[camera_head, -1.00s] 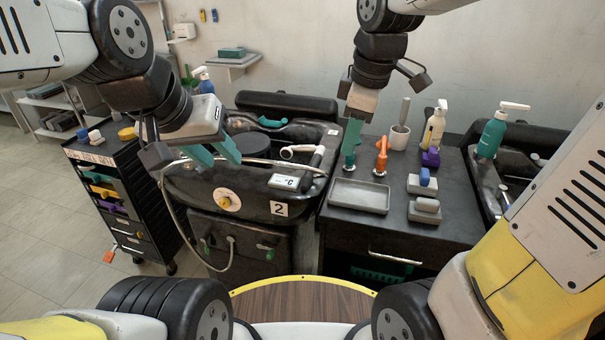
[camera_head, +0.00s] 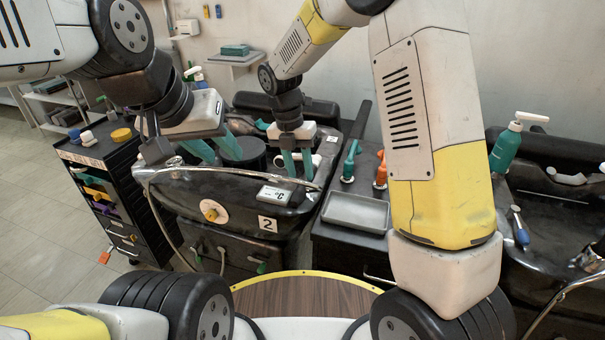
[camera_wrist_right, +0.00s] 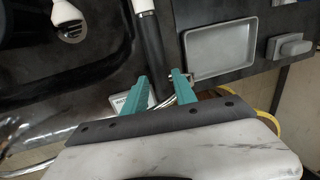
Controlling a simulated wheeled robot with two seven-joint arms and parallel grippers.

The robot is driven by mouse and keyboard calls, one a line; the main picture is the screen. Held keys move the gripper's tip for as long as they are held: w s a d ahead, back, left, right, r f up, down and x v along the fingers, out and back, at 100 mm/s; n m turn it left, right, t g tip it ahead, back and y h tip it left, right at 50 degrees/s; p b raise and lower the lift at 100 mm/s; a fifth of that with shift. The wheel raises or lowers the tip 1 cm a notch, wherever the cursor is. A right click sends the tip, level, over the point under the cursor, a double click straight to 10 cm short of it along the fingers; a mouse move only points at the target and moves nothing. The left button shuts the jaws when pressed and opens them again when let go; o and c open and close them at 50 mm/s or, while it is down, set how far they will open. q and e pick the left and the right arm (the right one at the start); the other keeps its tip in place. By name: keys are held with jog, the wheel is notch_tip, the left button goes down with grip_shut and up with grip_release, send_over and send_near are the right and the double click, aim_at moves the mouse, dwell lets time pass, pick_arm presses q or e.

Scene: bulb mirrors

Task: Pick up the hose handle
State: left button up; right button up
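The hose handle (camera_wrist_right: 151,48) is a black rod with a white upper end, lying along the basin's right side in the right wrist view. Part of its white end shows beside my right gripper (camera_head: 297,163) in the head view. In the right wrist view my right gripper (camera_wrist_right: 162,84) has its teal fingers apart, with the handle's lower part between or just beyond them; I cannot tell whether they touch. My left gripper (camera_head: 214,150) is open and empty over the left part of the black basin (camera_head: 180,185).
A grey tray (camera_head: 356,211) lies on the counter right of the basin, near a green bottle (camera_head: 349,160). A small display (camera_head: 273,195) sits on the basin's front rim. A black trolley (camera_head: 100,158) stands left. My right arm hides part of the counter.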

aim_at(302, 182)
jog(key=f, duration=0.3)
jog(key=shift+s+d+f, duration=0.2)
jog(key=shift+s+f, duration=0.05)
grip_shut()
jog(key=shift+r, duration=0.1)
